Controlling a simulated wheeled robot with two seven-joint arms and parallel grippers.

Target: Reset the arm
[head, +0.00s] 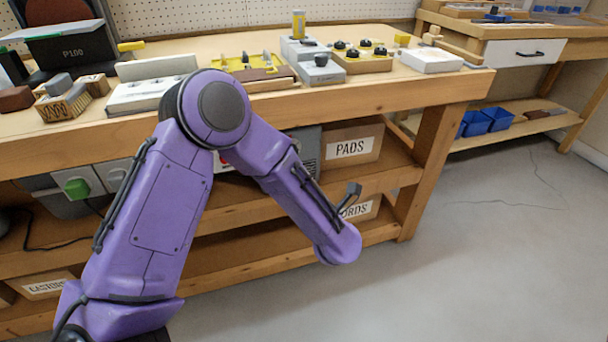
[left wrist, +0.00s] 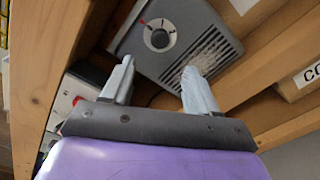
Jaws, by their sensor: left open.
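My purple left arm (head: 165,205) rises from the lower left in the head view, bends at a dark round elbow joint, and slopes down to the right in front of the bench. Its far end hangs before the lower shelves, and the fingers cannot be made out clearly there. In the left wrist view my left gripper (left wrist: 160,85) is open, its two pale fingers apart with nothing between them. Beyond the fingers is a grey box with a dial and a grille (left wrist: 175,42), under the bench. My right gripper is in neither view.
The wooden bench (head: 445,88) carries trays, blocks and knobbed boards behind my arm. Below it are shelves with a box marked PADS (head: 350,148) and a green-buttoned box (head: 77,188). Blue bins (head: 485,121) sit at the right. The grey floor (head: 470,260) at right is mostly clear.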

